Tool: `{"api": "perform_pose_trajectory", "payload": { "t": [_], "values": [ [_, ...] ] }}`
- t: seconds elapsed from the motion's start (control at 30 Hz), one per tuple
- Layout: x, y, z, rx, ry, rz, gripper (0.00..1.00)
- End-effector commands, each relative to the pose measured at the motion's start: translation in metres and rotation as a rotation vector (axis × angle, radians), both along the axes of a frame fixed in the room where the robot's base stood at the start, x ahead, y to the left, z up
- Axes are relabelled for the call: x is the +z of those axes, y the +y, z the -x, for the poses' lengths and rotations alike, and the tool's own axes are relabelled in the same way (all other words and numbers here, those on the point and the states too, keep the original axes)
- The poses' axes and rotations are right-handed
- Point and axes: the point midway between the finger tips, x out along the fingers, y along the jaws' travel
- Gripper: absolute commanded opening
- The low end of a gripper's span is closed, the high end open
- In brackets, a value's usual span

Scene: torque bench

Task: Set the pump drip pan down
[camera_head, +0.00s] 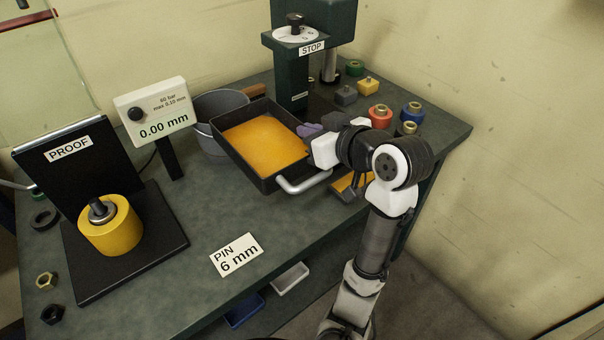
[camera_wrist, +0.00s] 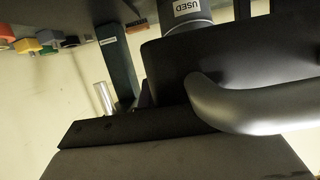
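The pump drip pan (camera_head: 245,171) is a black rectangular pan with orange liquid (camera_head: 264,143) and a grey bar handle (camera_head: 305,183) on its near side. It looks roughly level at the middle of the bench; I cannot tell whether its base touches. In the wrist view its dark wall (camera_wrist: 235,50) and handle (camera_wrist: 255,108) show close up. My gripper (camera_head: 326,150) is at the pan's right end, above and beside the handle. Its fingertips are not clear, so its opening and any hold on the pan cannot be told.
A grey bucket (camera_head: 208,103) stands close behind the pan; a USED label shows on it in the wrist view (camera_wrist: 187,7). The STOP press (camera_head: 287,75) is behind. Coloured parts stand at right. The PROOF stand (camera_head: 68,149) is left. Bare bench (camera_head: 205,205) lies in front.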

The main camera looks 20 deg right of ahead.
Motion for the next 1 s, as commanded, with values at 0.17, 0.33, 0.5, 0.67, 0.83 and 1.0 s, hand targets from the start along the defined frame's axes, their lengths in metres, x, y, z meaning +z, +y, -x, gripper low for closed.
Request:
{"api": "perform_pose_trajectory", "payload": {
  "t": [0.17, 0.33, 0.5, 0.67, 0.83, 1.0],
  "values": [
    [-0.044, 0.000, 0.001, -0.004, 0.003, -0.006, 0.00],
    [-0.076, 0.000, 0.001, -0.002, 0.003, -0.004, 0.00],
    [-0.091, 0.000, 0.000, -0.002, -0.001, -0.001, 0.00],
    [-0.110, 0.000, 0.000, -0.001, 0.001, -0.004, 0.00],
    [-0.128, 0.000, 0.000, -0.003, -0.001, -0.001, 0.00],
    [-0.129, 0.000, 0.000, -0.002, -0.002, 0.001, 0.00]
  ]
}}
